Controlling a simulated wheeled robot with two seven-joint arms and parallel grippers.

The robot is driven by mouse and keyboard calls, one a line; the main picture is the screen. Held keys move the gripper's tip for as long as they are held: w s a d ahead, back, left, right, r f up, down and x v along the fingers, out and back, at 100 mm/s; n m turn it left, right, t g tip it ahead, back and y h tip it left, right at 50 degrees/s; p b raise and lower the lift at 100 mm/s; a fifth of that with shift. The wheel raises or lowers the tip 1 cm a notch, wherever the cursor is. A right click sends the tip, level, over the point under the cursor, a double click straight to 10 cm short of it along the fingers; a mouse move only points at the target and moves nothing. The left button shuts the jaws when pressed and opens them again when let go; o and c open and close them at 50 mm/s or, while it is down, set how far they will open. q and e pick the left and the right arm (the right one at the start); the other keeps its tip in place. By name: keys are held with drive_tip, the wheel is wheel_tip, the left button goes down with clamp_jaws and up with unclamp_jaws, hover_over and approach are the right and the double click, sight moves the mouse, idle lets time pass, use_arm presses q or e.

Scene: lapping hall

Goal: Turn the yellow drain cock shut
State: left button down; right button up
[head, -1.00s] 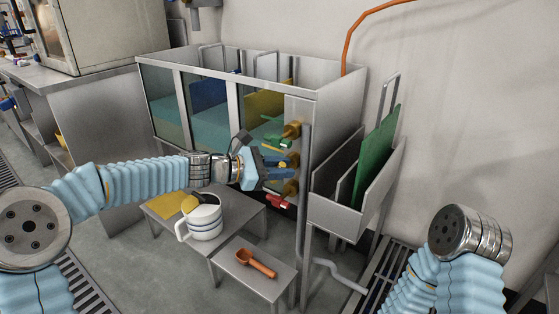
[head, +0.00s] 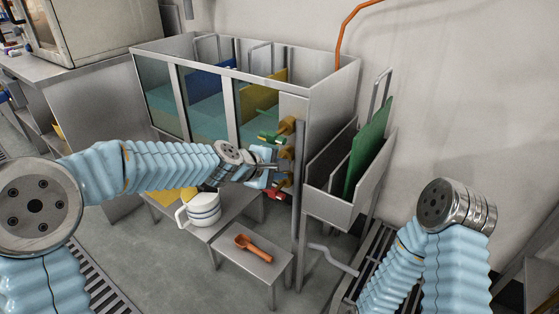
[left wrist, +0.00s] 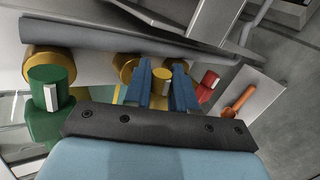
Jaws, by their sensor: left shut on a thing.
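The yellow drain cock (left wrist: 161,84) shows in the left wrist view between the two blue fingers of my left gripper (left wrist: 160,88). The fingers are shut on it. In the head view my left gripper (head: 275,165) is at the pipe end of the tank, and it mostly hides the yellow cock. A green cock (head: 270,137) is above it, and a red cock (head: 276,194) is below it. In the wrist view the green cock (left wrist: 52,92) is at left and the red cock (left wrist: 208,86) at right. My right gripper is out of view.
A grey vertical pipe (head: 299,190) stands close beside the cocks. A steel tank (head: 235,70) holds coloured boards. A striped white jug (head: 204,210) stands on a low table, and an orange scoop (head: 252,247) lies on a small stand. A side tray (head: 332,205) holds a green board.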

use_arm(q)
drive_tip(key=shift+f+m+t+y+p, duration=0.2)
drive_tip(key=shift+m+t+y+p, duration=0.2)
drive_tip(key=shift+m+y+p, duration=0.35)
drive_tip(key=c, duration=1.1)
unclamp_jaws()
drive_tip(key=shift+s, duration=0.1)
drive_tip(key=p+v, duration=0.2)
drive_tip(key=v, duration=1.1)
drive_tip(key=shift+s+a+p, duration=0.2)
drive_tip(key=shift+s+p, duration=0.1)
